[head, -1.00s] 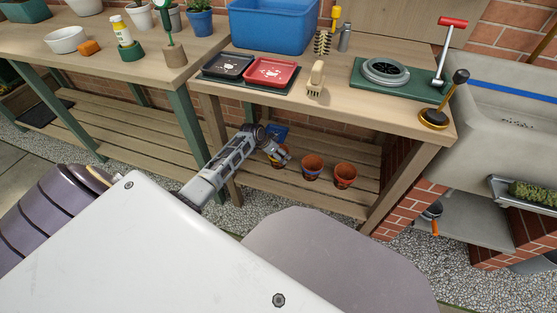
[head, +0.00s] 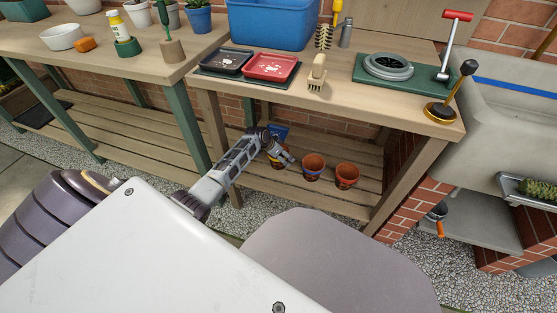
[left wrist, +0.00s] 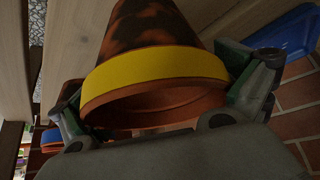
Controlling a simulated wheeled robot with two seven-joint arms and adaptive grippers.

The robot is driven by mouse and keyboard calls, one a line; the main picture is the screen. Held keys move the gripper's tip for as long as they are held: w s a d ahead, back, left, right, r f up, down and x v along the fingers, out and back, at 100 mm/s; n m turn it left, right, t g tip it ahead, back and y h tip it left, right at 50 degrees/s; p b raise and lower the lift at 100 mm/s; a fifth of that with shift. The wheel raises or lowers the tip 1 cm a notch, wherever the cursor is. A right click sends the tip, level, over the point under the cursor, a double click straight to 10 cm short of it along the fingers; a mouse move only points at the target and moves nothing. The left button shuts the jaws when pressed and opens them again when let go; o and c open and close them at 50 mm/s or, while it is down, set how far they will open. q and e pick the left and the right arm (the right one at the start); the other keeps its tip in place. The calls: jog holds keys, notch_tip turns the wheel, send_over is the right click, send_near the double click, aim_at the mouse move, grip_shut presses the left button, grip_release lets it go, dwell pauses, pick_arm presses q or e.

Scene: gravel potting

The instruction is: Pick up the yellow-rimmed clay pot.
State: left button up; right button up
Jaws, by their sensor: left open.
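The yellow-rimmed clay pot (left wrist: 155,68) fills the middle of the left wrist view, its open mouth toward the camera. In the head view the pot (head: 277,165) is mostly hidden behind my left gripper (head: 287,158), on the lower shelf. My left gripper (left wrist: 165,115) is open, with one finger on each side of the rim. The right finger is very close to the rim; I cannot tell if it touches. My right gripper is not in view.
A blue-rimmed pot (head: 312,167) and an orange-rimmed pot (head: 347,176) stand to the right on the same slatted shelf (head: 330,208). A blue object (head: 280,131) is behind my gripper. The bench top (head: 355,110) overhangs the shelf, and a table leg (head: 400,187) stands at right.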

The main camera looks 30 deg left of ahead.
pick_arm(q)
jog(key=shift+c, duration=0.4)
jog(key=c, duration=1)
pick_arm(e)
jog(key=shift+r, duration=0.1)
pick_arm(q)
jog(key=shift+s+r, duration=0.1)
jog(key=shift+r, duration=0.05)
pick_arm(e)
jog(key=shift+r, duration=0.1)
pick_arm(q)
jog(key=shift+r+p, duration=0.25)
jog(key=shift+p, duration=0.05)
jog(key=shift+c, duration=1.4)
notch_tip(320, 180, up, 9)
jog(key=p, duration=0.4)
jog(key=shift+r, duration=0.15)
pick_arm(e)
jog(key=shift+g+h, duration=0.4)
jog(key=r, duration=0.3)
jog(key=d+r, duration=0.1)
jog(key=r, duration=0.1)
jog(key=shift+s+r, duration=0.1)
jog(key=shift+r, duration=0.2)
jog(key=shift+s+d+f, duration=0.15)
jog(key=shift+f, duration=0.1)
